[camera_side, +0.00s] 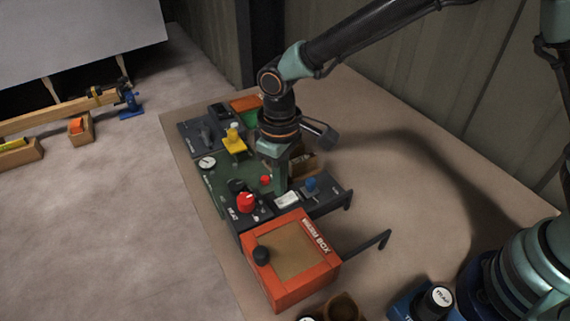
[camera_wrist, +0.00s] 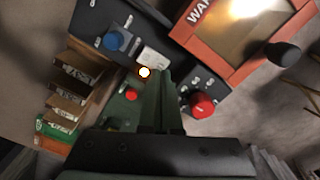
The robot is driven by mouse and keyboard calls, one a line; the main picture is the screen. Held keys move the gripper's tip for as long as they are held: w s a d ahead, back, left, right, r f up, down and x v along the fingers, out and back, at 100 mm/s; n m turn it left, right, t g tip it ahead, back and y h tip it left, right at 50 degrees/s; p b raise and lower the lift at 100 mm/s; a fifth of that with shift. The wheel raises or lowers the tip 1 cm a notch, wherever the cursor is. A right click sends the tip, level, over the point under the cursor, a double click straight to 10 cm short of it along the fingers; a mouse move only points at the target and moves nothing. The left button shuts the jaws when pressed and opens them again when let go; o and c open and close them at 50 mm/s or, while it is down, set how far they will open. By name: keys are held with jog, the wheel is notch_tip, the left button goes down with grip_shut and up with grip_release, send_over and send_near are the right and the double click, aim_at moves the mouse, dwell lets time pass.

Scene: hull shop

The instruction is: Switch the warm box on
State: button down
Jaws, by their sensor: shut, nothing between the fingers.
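The warm box (camera_side: 305,287) is orange with a brown window lid and a black knob (camera_side: 261,255); it also shows at the top right of the wrist view (camera_wrist: 228,73). A dark panel beside it carries a red knob (camera_side: 245,203), a white plate (camera_side: 287,200) and a blue knob or switch (camera_side: 312,184). The wrist view shows the red knob (camera_wrist: 203,105), white plate (camera_wrist: 152,58) and blue part (camera_wrist: 115,40). My gripper (camera_side: 283,185) is shut and empty, pointing down over the panel close to the white plate. In the wrist view its fingers (camera_wrist: 160,75) hide part of the panel. Contact cannot be told.
A green board with a gauge (camera_side: 206,163) and a small red button (camera_side: 265,180) lies behind. A yellow part (camera_side: 234,145) stands farther back. Labelled wooden compartments (camera_wrist: 75,88) are at left in the wrist view. A round-topped device (camera_side: 438,298) sits at the front right.

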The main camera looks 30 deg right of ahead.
aim_at(282, 200)
notch_tip(282, 200, up, 4)
jog(key=shift+r, duration=0.25)
dwell(0.5)
jog(key=s+d+r+m+t, duration=0.1)
jog(key=d+r+m+t, duration=0.15)
jog(key=d+r, duration=0.9)
jog(key=s+d+m+t, duration=0.1)
jog(key=s+d, duration=0.3)
jog(key=d, duration=0.2)
jog(key=s+d+r+m+t, duration=0.1)
jog(key=s+d+m+t, duration=0.1)
jog(key=s+d, duration=0.2)
jog(key=d, duration=0.3)
jog(key=shift+r, duration=0.15)
